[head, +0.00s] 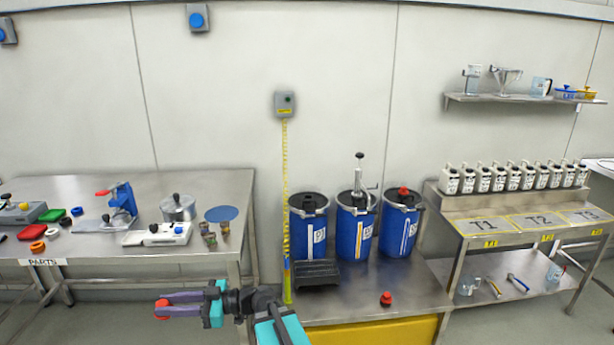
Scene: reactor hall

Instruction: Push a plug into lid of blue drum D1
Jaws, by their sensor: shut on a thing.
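Three blue drums with black lids stand in a row on the steel bench: a left drum (308,238), a middle drum (345,235) with a hand pump (358,178) in its lid, and a right drum (391,238) with a red plug (403,190) on its lid. Their labels are too small to read, so I cannot tell which is D1. Another red plug (386,298) stands on the bench in front. My gripper (165,308) is at the lower left, well away from the drums. It is shut on a small red thing at its fingertips, partly hidden and too small to identify surely.
A black ramp-like tray (317,274) sits before the left drum. The parts table (100,247) at left holds several tools and coloured pieces. A stepped stand (503,228) with white bottles stands at right. The bench front right is mostly clear.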

